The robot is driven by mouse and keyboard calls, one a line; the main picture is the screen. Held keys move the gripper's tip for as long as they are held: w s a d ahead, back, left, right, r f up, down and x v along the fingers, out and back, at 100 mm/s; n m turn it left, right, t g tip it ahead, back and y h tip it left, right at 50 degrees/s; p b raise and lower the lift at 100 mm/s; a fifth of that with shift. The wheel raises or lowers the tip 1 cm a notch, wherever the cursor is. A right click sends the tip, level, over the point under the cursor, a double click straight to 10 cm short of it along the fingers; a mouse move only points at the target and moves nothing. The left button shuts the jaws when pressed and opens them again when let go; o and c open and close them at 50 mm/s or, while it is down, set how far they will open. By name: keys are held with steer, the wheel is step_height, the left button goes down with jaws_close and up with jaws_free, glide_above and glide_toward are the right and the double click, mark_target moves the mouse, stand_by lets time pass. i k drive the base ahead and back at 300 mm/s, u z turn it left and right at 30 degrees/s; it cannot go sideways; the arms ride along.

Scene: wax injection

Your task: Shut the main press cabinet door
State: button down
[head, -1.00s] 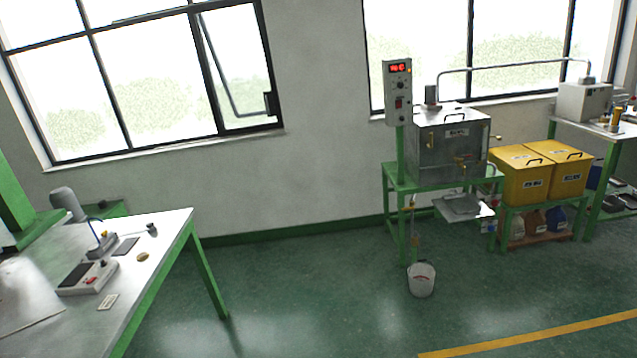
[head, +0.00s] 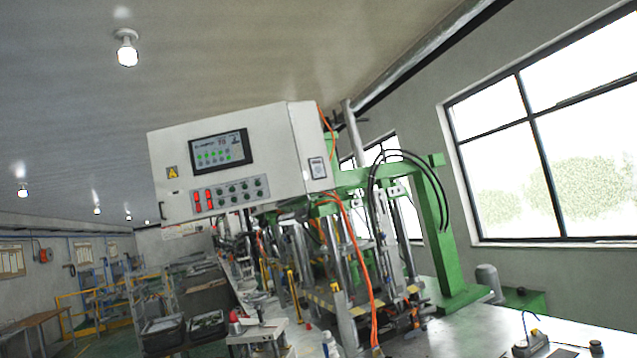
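A white control cabinet (head: 270,165) hangs at the upper middle of the head view, beside the green press frame (head: 436,215). Its front carries a dark screen (head: 219,152) with green icons, a yellow warning label (head: 172,172) and rows of red and green buttons (head: 229,193). A small dark handle (head: 161,211) shows at the lower left edge of this face. A narrower right side carries a small grey device (head: 317,168). I cannot tell from this angle whether a door stands open. My gripper is not in view.
Press columns, orange hoses (head: 362,250) and black hoses crowd the space below and right of the cabinet. A metal table (head: 440,338) fills the lower right. Black crates (head: 163,334) and yellow rails (head: 73,301) stand at the left.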

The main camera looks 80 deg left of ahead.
mark_target(249, 146)
steer(key=u, duration=1.2)
steer(key=i, duration=0.65)
steer(key=u, duration=1.75)
steer(key=i, duration=1)
steer(key=z, duration=0.1)
